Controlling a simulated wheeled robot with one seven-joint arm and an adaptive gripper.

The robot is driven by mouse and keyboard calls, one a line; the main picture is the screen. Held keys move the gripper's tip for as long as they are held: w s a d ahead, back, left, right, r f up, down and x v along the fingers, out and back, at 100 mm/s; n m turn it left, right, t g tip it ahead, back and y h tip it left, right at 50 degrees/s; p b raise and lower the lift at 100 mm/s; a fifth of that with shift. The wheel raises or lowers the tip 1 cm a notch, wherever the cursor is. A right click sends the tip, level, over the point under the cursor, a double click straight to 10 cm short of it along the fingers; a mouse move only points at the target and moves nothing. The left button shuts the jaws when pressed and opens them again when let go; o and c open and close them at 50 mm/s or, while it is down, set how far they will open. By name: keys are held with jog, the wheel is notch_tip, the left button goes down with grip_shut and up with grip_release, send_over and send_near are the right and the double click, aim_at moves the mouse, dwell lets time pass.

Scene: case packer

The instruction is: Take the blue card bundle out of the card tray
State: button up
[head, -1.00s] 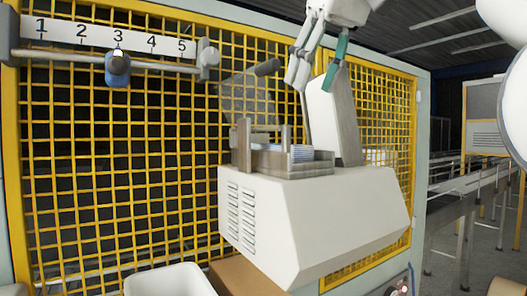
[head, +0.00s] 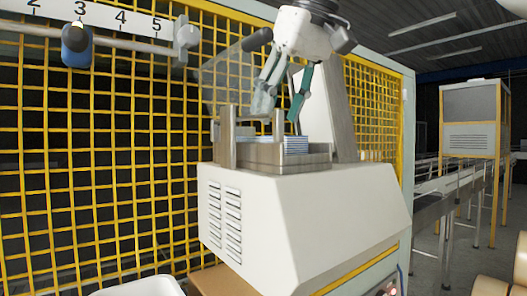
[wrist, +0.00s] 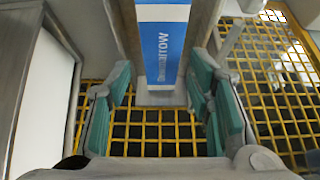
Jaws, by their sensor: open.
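The blue card bundle (wrist: 162,48) lies in the card tray, its blue face with white lettering toward the wrist camera. In the head view the bundle (head: 294,144) shows as a blue and white stack edge above the tray's low wall. The card tray (head: 285,162) is a grey-brown box on top of the white machine, with upright posts at its left. My gripper (head: 277,115) is open and empty, its teal fingers above the tray. In the wrist view my gripper's fingers (wrist: 158,110) stand apart to either side of the bundle's near end.
The white machine housing (head: 300,215) bears the tray. A tall grey-white panel (head: 338,110) rises right behind the tray. Yellow mesh fencing (head: 110,170) stands behind. A numbered rail with a blue slider (head: 77,45) is at upper left. A white bin (head: 140,288) sits at lower left.

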jog(key=shift+p+x, duration=0.55)
jog(key=shift+x, duration=2.35)
